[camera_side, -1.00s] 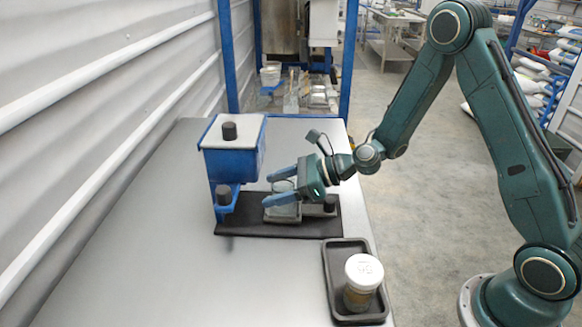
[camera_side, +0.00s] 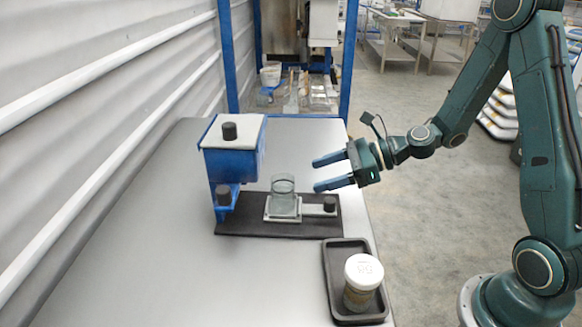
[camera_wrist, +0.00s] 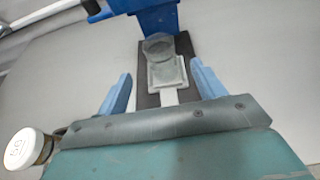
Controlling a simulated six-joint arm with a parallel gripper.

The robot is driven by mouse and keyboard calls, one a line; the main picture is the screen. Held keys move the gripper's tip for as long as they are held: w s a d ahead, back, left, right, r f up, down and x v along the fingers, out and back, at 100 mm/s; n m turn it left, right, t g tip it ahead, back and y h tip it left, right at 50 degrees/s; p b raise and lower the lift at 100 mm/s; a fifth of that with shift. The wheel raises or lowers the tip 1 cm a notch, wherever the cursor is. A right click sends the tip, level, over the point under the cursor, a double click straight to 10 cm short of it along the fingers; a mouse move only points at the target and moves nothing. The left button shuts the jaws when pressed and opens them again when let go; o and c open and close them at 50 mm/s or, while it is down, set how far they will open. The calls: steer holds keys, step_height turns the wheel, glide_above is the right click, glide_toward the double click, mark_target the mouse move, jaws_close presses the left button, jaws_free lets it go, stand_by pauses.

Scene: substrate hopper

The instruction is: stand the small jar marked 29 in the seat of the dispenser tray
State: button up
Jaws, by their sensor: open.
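A small clear glass jar (camera_side: 284,196) stands upright on the light grey dispenser tray (camera_side: 313,210), at its left end; no number on it is readable. It also shows in the wrist view (camera_wrist: 157,45). A white-lidded jar (camera_side: 362,285) stands in a black tray at the front; its lid bears a two-digit mark that I cannot read surely. It shows at the left edge of the wrist view (camera_wrist: 25,147). My gripper (camera_side: 316,175) is open and empty, to the right of the glass jar and apart from it. Its blue fingers (camera_wrist: 161,85) are spread in the wrist view.
The blue hopper (camera_side: 232,150) with a dark knob stands left of the glass jar, on a black base (camera_side: 262,228). The black tray (camera_side: 337,275) lies at the table's right edge. The grey table (camera_side: 200,275) is clear at the front left.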

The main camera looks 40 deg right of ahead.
steer(key=shift+s+d, duration=0.15)
stand_by(0.5)
steer(key=s+d+r+n+g+h, duration=0.1)
steer(key=s+r+n+h, duration=0.3)
steer(key=s+n, duration=0.7)
steer(key=s+d+r+n+g+h, duration=0.2)
steer(key=s+r+n+h, duration=0.3)
steer(key=n, duration=1.1)
steer(key=s+r+g, duration=0.1)
steer(key=s+r, duration=0.2)
steer(key=s, duration=0.3)
steer(key=shift+s+h, duration=0.3)
steer(key=shift+s, duration=0.05)
